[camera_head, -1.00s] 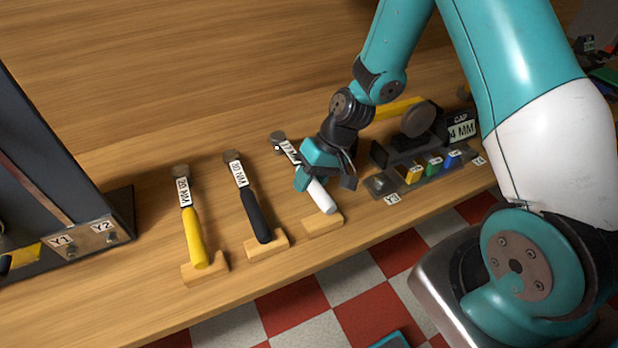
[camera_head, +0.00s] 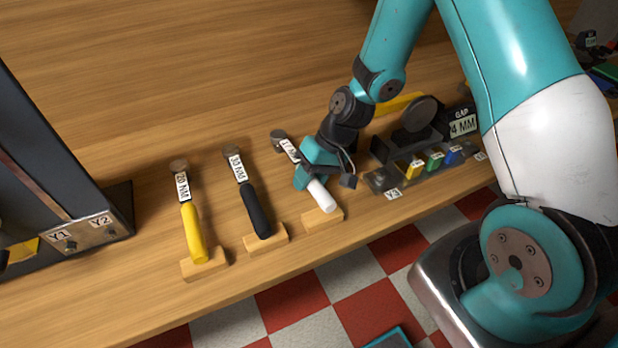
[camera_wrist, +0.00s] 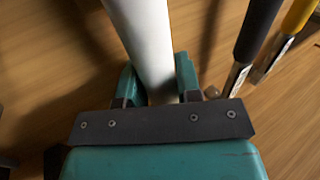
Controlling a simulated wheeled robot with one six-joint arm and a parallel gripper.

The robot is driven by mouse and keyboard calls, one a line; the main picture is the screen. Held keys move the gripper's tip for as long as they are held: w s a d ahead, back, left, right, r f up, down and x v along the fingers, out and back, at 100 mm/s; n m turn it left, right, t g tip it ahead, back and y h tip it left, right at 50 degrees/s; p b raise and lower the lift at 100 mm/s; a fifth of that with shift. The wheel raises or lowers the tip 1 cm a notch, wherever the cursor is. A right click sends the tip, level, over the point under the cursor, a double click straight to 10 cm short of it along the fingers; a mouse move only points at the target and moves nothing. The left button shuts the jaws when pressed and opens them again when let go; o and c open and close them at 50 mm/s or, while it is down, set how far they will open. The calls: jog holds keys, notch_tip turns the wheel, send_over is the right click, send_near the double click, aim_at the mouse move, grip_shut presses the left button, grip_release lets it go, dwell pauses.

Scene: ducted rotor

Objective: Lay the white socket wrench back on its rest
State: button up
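The white socket wrench (camera_head: 321,196) has a white handle, a labelled shaft and a dark round head at its far end. My gripper (camera_head: 308,178) is around it near where handle and shaft meet. In the wrist view the white handle (camera_wrist: 145,35) runs between the two teal fingers (camera_wrist: 158,88), which close on it from both sides. The wooden rest (camera_head: 322,221) lies under the handle's near end. The handle end overlaps the rest's back edge in the head view; I cannot tell whether they touch. My gripper hides part of the shaft.
A black wrench (camera_head: 256,212) and a yellow wrench (camera_head: 194,233) lie on their own rests to the left. A dark fixture with coloured pieces (camera_head: 434,160) stands close on the right. A dark upright panel (camera_head: 60,150) stands at the far left. The bench's front edge is near.

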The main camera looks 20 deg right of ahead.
jog(key=o, duration=0.5)
jog(key=v, duration=1.8)
jog(key=s+a+r+n, duration=0.2)
jog(key=s+a+r, duration=0.1)
jog(key=s, duration=0.3)
jog(key=s+a+r+n+h, duration=0.1)
jog(key=s+a+r+n, duration=0.1)
jog(key=s+a, duration=0.4)
jog(key=s+a+r+n, duration=0.2)
jog(key=s+a+r, duration=0.2)
jog(key=s+a, duration=0.1)
jog(key=shift+s+a+h, duration=0.2)
jog(key=shift+s+h, duration=0.2)
jog(key=shift+s, duration=0.45)
